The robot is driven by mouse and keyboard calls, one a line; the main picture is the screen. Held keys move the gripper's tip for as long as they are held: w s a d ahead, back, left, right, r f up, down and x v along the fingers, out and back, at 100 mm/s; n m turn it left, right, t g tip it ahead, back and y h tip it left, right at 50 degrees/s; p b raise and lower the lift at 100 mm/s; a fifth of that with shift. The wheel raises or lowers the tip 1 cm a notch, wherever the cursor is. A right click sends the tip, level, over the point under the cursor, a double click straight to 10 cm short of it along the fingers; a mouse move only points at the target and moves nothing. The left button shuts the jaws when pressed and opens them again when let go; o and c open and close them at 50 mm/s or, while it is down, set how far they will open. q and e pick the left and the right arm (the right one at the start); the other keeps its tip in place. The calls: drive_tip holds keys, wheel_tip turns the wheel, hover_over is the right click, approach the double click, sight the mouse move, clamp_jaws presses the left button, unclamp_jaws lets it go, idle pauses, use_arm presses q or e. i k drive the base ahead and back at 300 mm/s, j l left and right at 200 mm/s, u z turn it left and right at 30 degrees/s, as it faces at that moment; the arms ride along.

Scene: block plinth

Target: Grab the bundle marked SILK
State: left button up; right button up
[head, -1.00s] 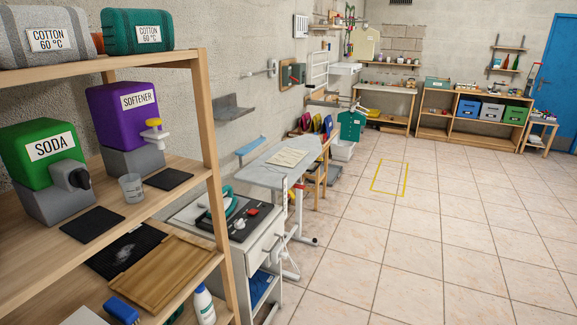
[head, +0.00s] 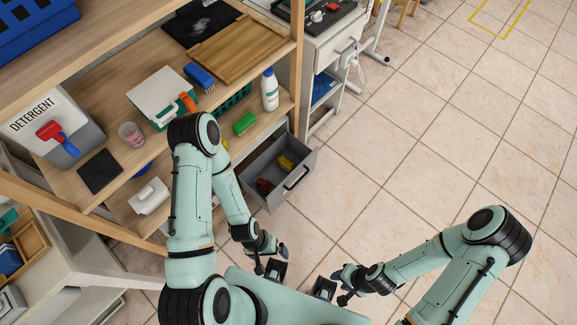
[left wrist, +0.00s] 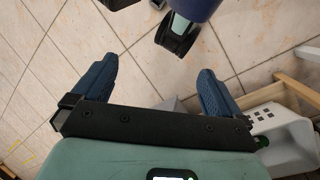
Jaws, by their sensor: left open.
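No bundle marked SILK shows in the current views. My left gripper (head: 270,259) is low in front of the shelf, above the floor, with its fingers apart and nothing between them. In the left wrist view its two blue fingers (left wrist: 155,88) stand wide apart over floor tiles. My right gripper (head: 338,287) faces it from the right, its fingers apart and apparently empty.
A wooden shelf unit (head: 296,60) stands at the left, holding a detergent box (head: 40,118), a white bottle (head: 270,90) and a wooden board (head: 232,52). A grey drawer (head: 289,187) with red and yellow items juts out by my left arm. Tiled floor on the right is clear.

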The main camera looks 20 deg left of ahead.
sight(287, 165)
drive_tip(key=i+l+u, duration=0.15)
drive_tip(key=u, duration=1.95)
drive_tip(key=l+u, duration=0.6)
drive_tip(key=u, duration=0.2)
drive_tip(key=k+l+u, duration=0.1)
drive_tip(key=l+u, duration=0.25)
drive_tip(key=k+l+u, duration=0.6)
drive_tip(key=l, duration=0.2)
drive_tip(key=k+l, duration=0.15)
drive_tip(key=l, duration=0.25)
drive_tip(key=k+l, duration=0.1)
drive_tip(key=l, duration=0.25)
drive_tip(key=i, duration=0.1)
drive_tip(key=l+u, duration=0.05)
